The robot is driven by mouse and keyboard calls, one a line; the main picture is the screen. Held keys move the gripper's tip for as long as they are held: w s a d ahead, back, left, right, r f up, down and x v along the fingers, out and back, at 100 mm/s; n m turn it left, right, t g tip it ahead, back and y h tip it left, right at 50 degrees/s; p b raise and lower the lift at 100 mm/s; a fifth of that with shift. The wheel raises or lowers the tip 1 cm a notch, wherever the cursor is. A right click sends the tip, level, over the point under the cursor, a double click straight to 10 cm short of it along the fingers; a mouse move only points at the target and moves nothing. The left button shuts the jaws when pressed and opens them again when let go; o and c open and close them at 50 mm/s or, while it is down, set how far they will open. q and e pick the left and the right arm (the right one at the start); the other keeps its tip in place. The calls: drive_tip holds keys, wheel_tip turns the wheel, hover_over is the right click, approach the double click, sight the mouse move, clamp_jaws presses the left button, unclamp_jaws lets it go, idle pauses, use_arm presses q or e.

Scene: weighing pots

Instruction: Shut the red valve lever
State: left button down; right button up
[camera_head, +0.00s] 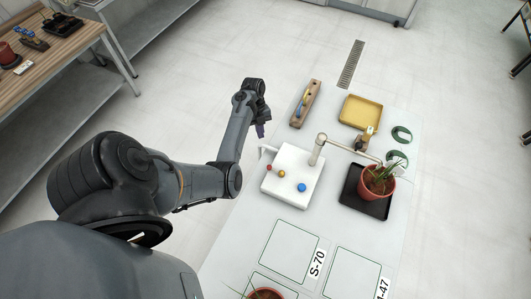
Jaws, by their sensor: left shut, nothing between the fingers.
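A white box (306,174) on the table has a metal spout and three coloured knobs on its top. The red knob (269,167), taken to be the end of the red valve lever, is near the box's left edge. A yellow knob (281,173) and a blue knob (301,187) sit beside it. The lever's arm and angle are too small to tell. My left gripper (261,132) is shut and empty, beyond the box's far left corner and apart from the red knob. My right gripper is not in view.
The spout (345,147) reaches right toward a potted plant (377,183) on a black tray (352,205). A wooden block holding tools (304,106) and a yellow tray (361,112) lie at the back. Marked squares (289,252) are in front; another pot (266,294) shows at the bottom edge.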

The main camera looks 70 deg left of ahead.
sight(276, 170)
use_arm(q)
drive_tip(key=d+f+p, duration=0.1)
drive_tip(key=d+f, duration=0.6)
drive_tip(key=f, duration=0.2)
drive_tip(key=shift+s+f, duration=0.15)
drive_tip(key=shift+f, duration=0.05)
drive_tip(key=shift+d, duration=0.1)
idle(0.4)
